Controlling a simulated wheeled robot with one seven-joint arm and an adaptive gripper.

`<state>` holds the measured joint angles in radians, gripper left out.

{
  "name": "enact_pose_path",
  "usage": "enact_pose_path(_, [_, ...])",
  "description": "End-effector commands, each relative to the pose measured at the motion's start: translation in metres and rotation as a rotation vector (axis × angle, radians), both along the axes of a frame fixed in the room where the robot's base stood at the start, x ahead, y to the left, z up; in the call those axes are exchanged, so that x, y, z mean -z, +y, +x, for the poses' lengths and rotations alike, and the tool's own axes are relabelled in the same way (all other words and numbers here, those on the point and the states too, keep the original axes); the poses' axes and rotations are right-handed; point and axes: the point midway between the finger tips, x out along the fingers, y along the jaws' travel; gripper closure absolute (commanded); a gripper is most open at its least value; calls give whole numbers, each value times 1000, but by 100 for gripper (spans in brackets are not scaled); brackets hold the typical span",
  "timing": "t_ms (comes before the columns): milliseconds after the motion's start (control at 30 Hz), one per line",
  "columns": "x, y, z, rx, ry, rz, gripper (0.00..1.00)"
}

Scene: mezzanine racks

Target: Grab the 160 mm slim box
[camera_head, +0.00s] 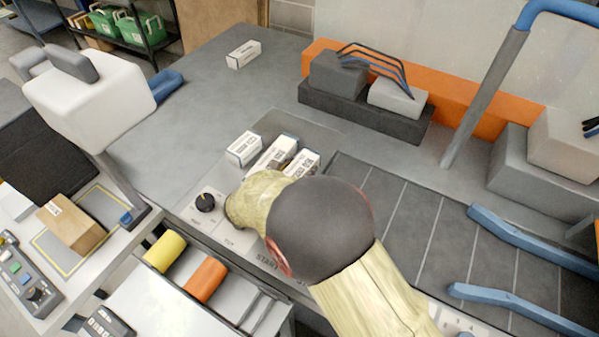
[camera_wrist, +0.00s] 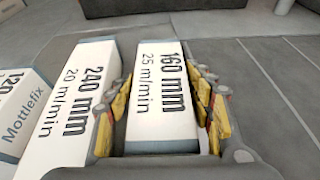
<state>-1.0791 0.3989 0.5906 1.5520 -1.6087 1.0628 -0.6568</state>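The 160 mm slim box (camera_wrist: 162,95) is white with a dark blue end strip, and its label reads 160 mm, 25 m/min. In the head view it is the rightmost of three boxes (camera_head: 303,162), partly hidden by my arm. In the wrist view my gripper (camera_wrist: 165,108) has a yellow-padded finger along each long side of it, with narrow gaps showing, so it looks open around the box. The left finger is between it and the 240 mm box (camera_wrist: 78,105). My arm hides the gripper in the head view.
A 120 box (camera_wrist: 22,110) marked Mottlefix stands left of the 240 mm box. Another white box (camera_head: 243,54) lies alone farther back. A dark knob (camera_head: 205,202) is at left, a grey block stand (camera_head: 365,113) behind, and blue rails (camera_head: 530,243) at right.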

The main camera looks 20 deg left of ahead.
Motion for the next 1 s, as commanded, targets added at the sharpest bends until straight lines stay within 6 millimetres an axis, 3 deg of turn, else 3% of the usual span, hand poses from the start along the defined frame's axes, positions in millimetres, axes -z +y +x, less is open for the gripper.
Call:
enact_pose_path(700, [0, 0, 0, 1, 0, 0, 90])
enact_pose_path(1000, [-3, 0, 0, 0, -1, 1, 90])
